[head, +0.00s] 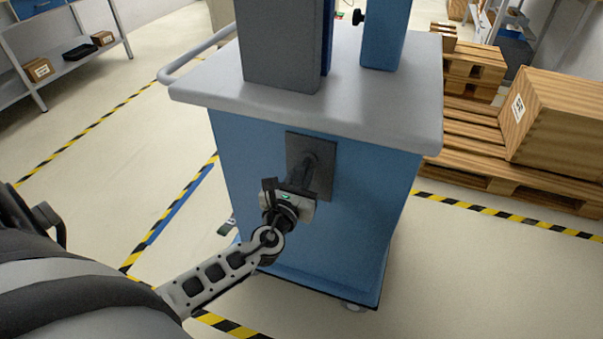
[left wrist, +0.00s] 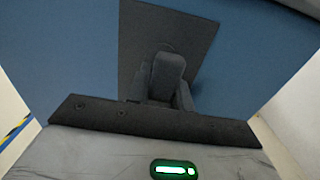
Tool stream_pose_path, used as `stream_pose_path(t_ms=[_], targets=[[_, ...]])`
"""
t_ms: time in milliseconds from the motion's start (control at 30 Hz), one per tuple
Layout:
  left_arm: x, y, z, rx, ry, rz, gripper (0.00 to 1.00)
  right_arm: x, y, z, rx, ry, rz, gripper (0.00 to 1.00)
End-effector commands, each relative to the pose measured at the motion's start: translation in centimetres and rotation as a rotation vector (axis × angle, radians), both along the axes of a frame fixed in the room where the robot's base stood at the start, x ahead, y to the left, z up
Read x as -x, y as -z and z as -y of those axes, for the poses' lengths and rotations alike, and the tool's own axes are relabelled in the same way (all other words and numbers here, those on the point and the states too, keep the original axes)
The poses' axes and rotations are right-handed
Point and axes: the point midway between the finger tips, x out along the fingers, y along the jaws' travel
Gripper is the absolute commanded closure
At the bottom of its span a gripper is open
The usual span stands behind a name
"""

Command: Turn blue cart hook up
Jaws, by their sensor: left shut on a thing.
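The blue cart (head: 360,210) stands in front of me with a grey top. A dark square plate (head: 296,145) is fixed to its near side, and a dark hook (head: 317,168) sticks out from the plate. My left gripper (head: 305,187) reaches the hook from below left and is shut on it. In the left wrist view the hook (left wrist: 166,75) rises from between the fingers in front of the dark plate (left wrist: 140,40). The fingers partly hide the hook's lower part, so its exact turn is hard to tell. My right gripper is not in view.
The cart's grey top (head: 400,110) overhangs the hook, with a grey column (head: 280,45) and a blue post (head: 385,35) on it. Wooden pallets (head: 470,150) and a wooden crate (head: 560,125) stand at right. Shelves (head: 70,50) stand at far left. Floor left of the cart is mostly clear.

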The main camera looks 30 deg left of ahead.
Motion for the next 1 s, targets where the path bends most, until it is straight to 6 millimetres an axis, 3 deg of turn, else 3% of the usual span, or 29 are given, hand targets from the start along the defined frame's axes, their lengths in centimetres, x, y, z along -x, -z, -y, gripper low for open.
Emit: stream_pose_path(t_ms=[267,300,367,767,1000], targets=[[-0.1,-0.2,-0.1,-0.008,-0.002,0.003,1.0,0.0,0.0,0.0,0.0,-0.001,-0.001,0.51],[-0.1,-0.2,-0.1,-0.008,-0.002,0.003,0.73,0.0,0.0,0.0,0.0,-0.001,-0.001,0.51],[-0.1,-0.2,-0.1,-0.007,-0.002,0.003,0.56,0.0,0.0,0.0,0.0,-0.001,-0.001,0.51],[0.7,0.0,0.2,-0.003,0.0,0.0,0.56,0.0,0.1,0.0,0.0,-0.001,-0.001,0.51],[5.3,0.2,1.3,-0.003,0.003,-0.003,0.56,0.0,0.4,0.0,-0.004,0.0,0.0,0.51]])
